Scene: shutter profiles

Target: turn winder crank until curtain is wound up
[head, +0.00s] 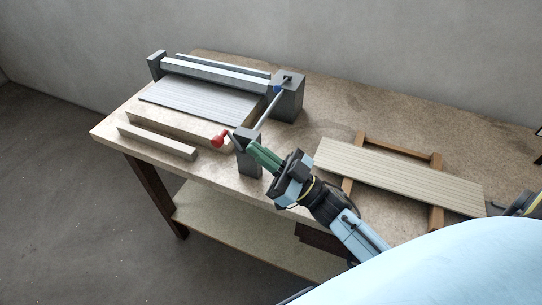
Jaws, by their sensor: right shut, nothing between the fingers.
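The winder (215,74) stands at the back left of the workbench, a long grey roller assembly between end blocks. The curtain (200,98), a grey ribbed sheet, hangs out from it and lies flat towards the front. A thin crank shaft (268,109) runs from the right end block to a grey post (248,158) at the front. The crank's red knob (218,140) sticks out to the left of the post. My right gripper (254,149), with green fingers, is shut and empty, just right of the post's top; I cannot tell whether it touches it. My left gripper is not in view.
A pale bar (157,142) lies in front of the curtain near the workbench (110,129) edge. A ribbed board (400,176) rests on a wooden frame (437,160) at the right. The bench top behind the frame is clear. A lower shelf (225,228) sits under the bench.

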